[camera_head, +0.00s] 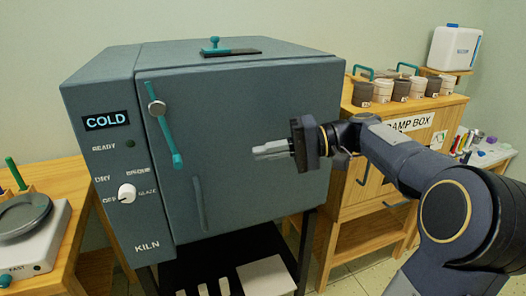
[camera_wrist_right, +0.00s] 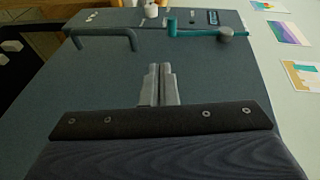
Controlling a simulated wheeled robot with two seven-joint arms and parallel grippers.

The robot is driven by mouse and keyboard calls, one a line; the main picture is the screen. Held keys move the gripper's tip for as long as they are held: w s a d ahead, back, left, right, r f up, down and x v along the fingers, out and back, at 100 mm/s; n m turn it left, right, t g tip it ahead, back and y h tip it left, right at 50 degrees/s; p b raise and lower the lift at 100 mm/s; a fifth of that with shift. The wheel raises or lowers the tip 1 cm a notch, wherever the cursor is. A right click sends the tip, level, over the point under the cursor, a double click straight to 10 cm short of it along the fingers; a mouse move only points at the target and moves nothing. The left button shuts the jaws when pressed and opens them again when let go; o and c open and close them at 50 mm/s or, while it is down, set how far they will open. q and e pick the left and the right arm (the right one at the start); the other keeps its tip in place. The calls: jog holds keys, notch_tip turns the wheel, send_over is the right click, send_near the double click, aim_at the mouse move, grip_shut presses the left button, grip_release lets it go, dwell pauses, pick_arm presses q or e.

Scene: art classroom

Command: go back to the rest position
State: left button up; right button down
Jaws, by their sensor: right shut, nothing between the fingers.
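My right gripper (camera_head: 272,151) is in front of the kiln (camera_head: 240,110), its fingers pointing left across the kiln door. It is shut and empty. In the right wrist view its two fingers (camera_wrist_right: 158,84) lie side by side over the grey kiln front. The kiln door is shut, with a teal lever (camera_head: 164,135) on a round pivot near its left edge. A grey vertical handle (camera_head: 199,204) is lower on the door. The kiln display (camera_head: 107,120) reads COLD. Whether the fingers touch the door, I cannot tell. My left gripper is not in view.
A wooden cabinet labelled DAMP BOX (camera_head: 408,124) stands right of the kiln, with several pots (camera_head: 382,91) on top. A white container (camera_head: 455,48) is at the back right. At the left, a wooden table (camera_head: 62,225) carries a white device with a round grey plate (camera_head: 24,213).

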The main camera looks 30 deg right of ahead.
jog(key=s+a+f+n+g+h, duration=0.1)
jog(key=s+a+f+h, duration=0.25)
jog(key=s+f, duration=0.3)
jog(key=s+a+f+n+h, duration=0.1)
jog(key=s+a+f+h, duration=0.25)
jog(key=s+f, duration=0.35)
jog(key=s+a+f+n+g+h, duration=0.1)
jog(key=s+a+f+n+h, duration=0.15)
jog(key=s+a+f, duration=0.4)
notch_tip(320, 180, up, 16)
jog(key=w+d+p, duration=0.1)
jog(key=d+p, duration=0.1)
jog(key=p, duration=1.5)
jog(key=shift+w+d+m+p, duration=0.2)
jog(key=shift+d+m+p, duration=0.05)
jog(key=shift+m+p, duration=0.2)
jog(key=shift+h, duration=0.25)
jog(key=c, duration=2.1)
grip_release()
